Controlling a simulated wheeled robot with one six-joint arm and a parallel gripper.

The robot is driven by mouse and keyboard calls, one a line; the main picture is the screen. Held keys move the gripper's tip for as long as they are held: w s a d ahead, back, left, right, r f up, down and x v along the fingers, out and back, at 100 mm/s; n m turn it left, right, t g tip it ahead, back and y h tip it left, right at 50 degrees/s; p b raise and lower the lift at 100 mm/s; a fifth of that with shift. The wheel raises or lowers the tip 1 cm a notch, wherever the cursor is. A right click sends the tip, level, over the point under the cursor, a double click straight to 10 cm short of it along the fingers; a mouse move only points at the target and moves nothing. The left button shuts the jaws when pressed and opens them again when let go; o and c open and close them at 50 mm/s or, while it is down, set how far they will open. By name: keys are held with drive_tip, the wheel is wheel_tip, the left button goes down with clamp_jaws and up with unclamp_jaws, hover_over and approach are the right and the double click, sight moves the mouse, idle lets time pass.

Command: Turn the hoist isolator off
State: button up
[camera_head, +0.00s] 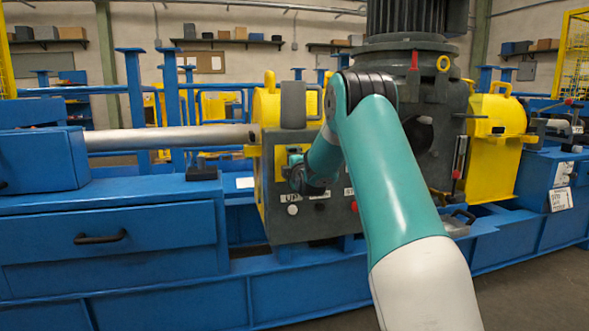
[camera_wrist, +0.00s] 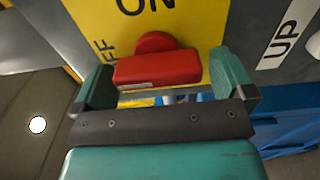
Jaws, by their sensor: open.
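The hoist isolator shows in the wrist view as a red handle (camera_wrist: 157,68) with a round red hub, on a yellow plate (camera_wrist: 190,22). The plate reads ON at the top of the picture and part of OFF at its left. My gripper (camera_wrist: 165,82) is open, with one teal finger on each side of the red handle. A small gap shows at each end of the handle, so the fingers look apart from it. In the head view my gripper (camera_head: 298,172) is at the dark grey control box (camera_head: 300,226); my arm hides the isolator there.
A white UP label (camera_wrist: 286,38) lies right of the plate in the wrist view. In the head view a grey shaft (camera_head: 165,138) runs left from the yellow housing. A blue base frame (camera_head: 120,235) lies below, and a large dark motor housing (camera_head: 455,115) stands right of my arm.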

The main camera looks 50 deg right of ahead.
drive_tip(key=v, duration=1.7)
drive_tip(key=shift+a+b, duration=0.2)
drive_tip(key=shift+b, duration=0.1)
drive_tip(key=shift+s, duration=0.1)
